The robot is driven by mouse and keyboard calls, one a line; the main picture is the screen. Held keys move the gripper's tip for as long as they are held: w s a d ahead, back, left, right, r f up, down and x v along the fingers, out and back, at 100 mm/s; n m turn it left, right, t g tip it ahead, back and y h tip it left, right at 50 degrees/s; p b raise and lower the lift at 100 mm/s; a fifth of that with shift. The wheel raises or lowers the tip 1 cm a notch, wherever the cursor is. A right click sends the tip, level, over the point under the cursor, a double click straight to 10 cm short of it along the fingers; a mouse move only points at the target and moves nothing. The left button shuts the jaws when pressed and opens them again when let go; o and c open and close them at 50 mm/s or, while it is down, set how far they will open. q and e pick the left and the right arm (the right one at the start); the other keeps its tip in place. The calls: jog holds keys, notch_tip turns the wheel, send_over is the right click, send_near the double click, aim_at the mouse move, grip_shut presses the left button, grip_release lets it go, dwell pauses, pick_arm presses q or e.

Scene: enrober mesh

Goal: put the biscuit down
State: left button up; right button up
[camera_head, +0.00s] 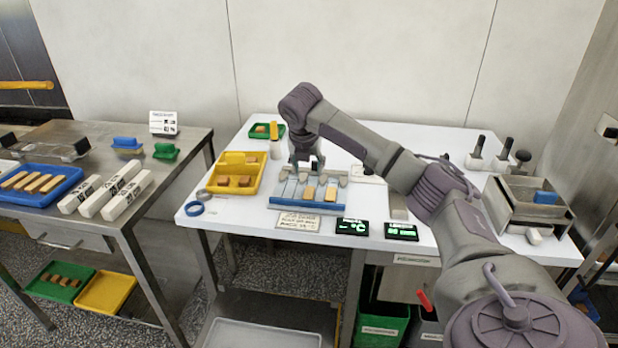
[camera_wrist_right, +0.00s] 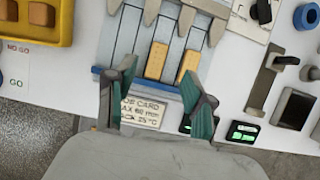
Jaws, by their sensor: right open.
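Two tan biscuits lie in lanes of the grey slatted rack with a blue front edge (camera_head: 300,204) on the white table. The left biscuit (camera_head: 309,192) and the right biscuit (camera_head: 331,194) lie side by side. In the right wrist view, the left biscuit (camera_wrist_right: 157,61) shows between my fingertips and the right biscuit (camera_wrist_right: 187,63) lies beyond the right fingertip. My right gripper (camera_head: 306,166) is over the back of the rack, open and holding nothing; its dark green fingers also show in the right wrist view (camera_wrist_right: 158,72). My left gripper is out of view.
A yellow tray (camera_head: 236,188) with brown pieces stands left of the rack. A green tray (camera_head: 260,129) is behind it. A card (camera_head: 298,222) and two displays (camera_head: 352,227) lie in front. A metal box (camera_head: 512,205) stands at the right.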

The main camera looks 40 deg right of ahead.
jog(key=shift+v, duration=1.4)
